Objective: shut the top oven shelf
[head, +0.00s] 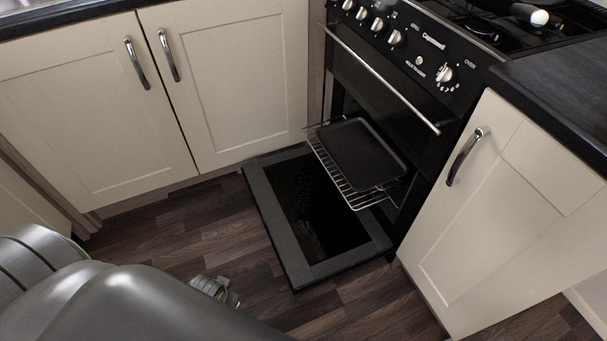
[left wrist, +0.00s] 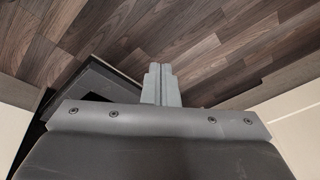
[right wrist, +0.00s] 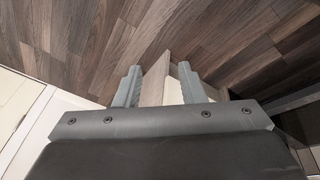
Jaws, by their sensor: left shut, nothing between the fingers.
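The oven (head: 380,90) stands right of centre in the head view. Its wire shelf (head: 336,180) sticks out of the cavity, with a black baking tray (head: 360,153) on it. The oven door (head: 268,215) is folded down flat, low over the floor, under the shelf. My left gripper (left wrist: 161,75) is shut and empty in the left wrist view, with a dark frame, apparently the oven door's (left wrist: 95,82), to its left. My right gripper (right wrist: 160,82) is open in the right wrist view. A pale panel shows between its fingers; I cannot tell whether they touch it. The shelf shows in neither wrist view.
Cream cupboards with a handle (head: 137,62) stand left of the oven. Another cream cupboard (head: 500,210) closes in on the right. An oven handle bar (head: 385,80) runs above the shelf. My grey arm fills the lower left.

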